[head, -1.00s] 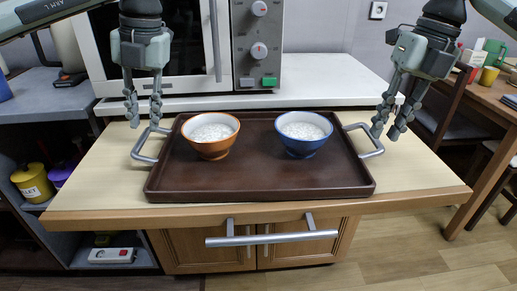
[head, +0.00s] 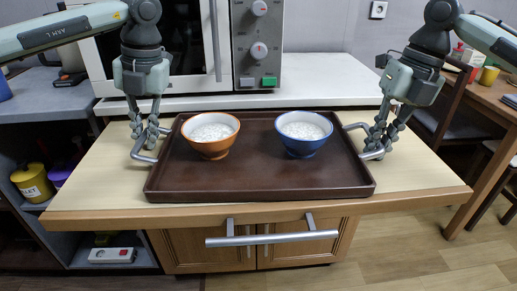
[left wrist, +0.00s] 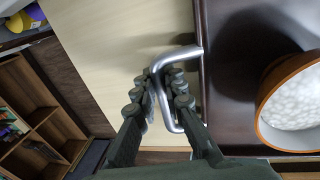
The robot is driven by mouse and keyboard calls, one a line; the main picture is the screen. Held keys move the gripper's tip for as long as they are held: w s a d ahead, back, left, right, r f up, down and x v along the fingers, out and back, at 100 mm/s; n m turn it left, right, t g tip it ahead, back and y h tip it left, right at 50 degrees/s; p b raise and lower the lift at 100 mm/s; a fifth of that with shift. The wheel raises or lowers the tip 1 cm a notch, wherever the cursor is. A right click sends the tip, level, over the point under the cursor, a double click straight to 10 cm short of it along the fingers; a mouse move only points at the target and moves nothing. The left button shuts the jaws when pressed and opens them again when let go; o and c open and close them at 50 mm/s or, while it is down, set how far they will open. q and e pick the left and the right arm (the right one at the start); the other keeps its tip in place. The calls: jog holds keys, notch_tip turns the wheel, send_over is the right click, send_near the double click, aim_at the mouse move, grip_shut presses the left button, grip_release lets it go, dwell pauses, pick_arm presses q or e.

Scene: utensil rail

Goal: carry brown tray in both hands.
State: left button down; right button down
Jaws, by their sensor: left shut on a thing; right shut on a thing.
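The brown tray (head: 260,180) lies flat on the pale wooden counter, with a metal handle at each end. An orange bowl (head: 210,146) and a blue bowl (head: 304,145), both with white contents, stand upright on it. My left gripper (head: 146,145) is shut on the tray's left handle (head: 139,156). The left wrist view shows its fingers (left wrist: 166,88) on both sides of the metal handle (left wrist: 178,55), with the orange bowl (left wrist: 295,105) to the right. My right gripper (head: 376,148) is shut on the right handle (head: 359,126); its fingers partly hide that handle.
A microwave (head: 190,45) stands on a white surface (head: 335,85) behind the tray. The counter (head: 420,185) has clear room to the right and left. A wooden chair (head: 455,110) and table stand at the right. A shelf with a yellow canister (head: 33,182) is at the left.

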pick_arm(q)
jog(key=shift+r, duration=0.1)
pick_arm(e)
jog(key=shift+r, duration=0.15)
